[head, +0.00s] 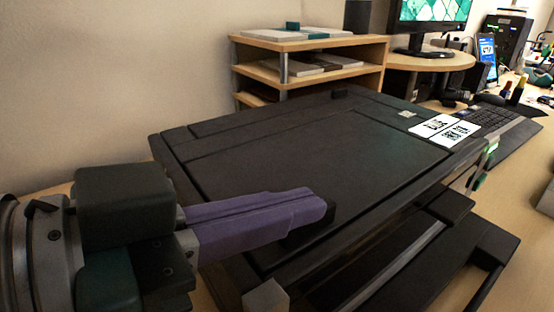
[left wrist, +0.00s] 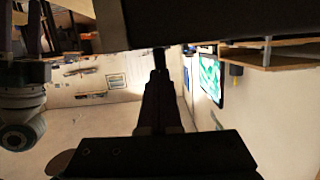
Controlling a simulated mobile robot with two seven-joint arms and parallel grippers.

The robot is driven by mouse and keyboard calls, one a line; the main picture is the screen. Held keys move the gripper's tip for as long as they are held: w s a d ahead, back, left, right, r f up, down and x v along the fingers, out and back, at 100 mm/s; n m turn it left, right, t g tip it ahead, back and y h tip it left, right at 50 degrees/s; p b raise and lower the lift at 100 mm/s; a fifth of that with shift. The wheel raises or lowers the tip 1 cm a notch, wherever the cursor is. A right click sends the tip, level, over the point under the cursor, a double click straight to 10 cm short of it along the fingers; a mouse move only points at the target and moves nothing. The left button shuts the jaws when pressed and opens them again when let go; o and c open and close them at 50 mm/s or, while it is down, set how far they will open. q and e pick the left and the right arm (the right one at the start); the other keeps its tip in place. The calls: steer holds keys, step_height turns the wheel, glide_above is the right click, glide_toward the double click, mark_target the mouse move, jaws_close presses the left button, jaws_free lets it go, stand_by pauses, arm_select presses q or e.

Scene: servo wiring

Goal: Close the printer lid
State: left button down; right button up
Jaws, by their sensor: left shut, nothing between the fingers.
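The black printer (head: 330,235) stands on the desk. Its broad dark lid (head: 320,140) lies flat over the top, with no raised gap that I can see. My left gripper (head: 325,212), with purple fingers, is shut and empty. It reaches in from the left over the lid's front left part; whether it touches the lid is unclear. In the left wrist view its dark fingers (left wrist: 158,60) point up to a dark slab (left wrist: 220,18), probably the printer. A grey and dark arm part at that view's left edge seems to be my right gripper (left wrist: 32,30), cut off and unclear.
A wooden shelf (head: 285,75) with papers stands behind the printer. A monitor (head: 430,20) is farther back, and a keyboard (head: 490,117) lies to the right. An output tray (head: 440,265) juts out in front.

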arm_select(q)
step_height(320, 180, up, 4)
steer(key=p, duration=0.4)
steer(key=shift+r, duration=0.25)
steer(key=s+a+r+n+g+y+p, duration=0.25)
steer(key=s+a+y+p, duration=0.2)
steer(key=a+p, duration=0.25)
steer(key=s+a+r+n+g+y+p, duration=0.1)
steer(key=s+a+r+n+y+p, duration=0.2)
steer(key=s+a+n+y+p, duration=0.25)
steer(key=s+a+r+n+g+y+p, duration=0.2)
steer(key=s+a+p, duration=0.2)
steer(key=a+p, duration=0.4)
step_height(320, 180, up, 36)
steer(key=p, duration=3.6)
steer(key=shift+d+m+t+p, duration=0.3)
steer(key=shift+d+m+t, duration=0.05)
steer(key=shift+d+m, duration=0.1)
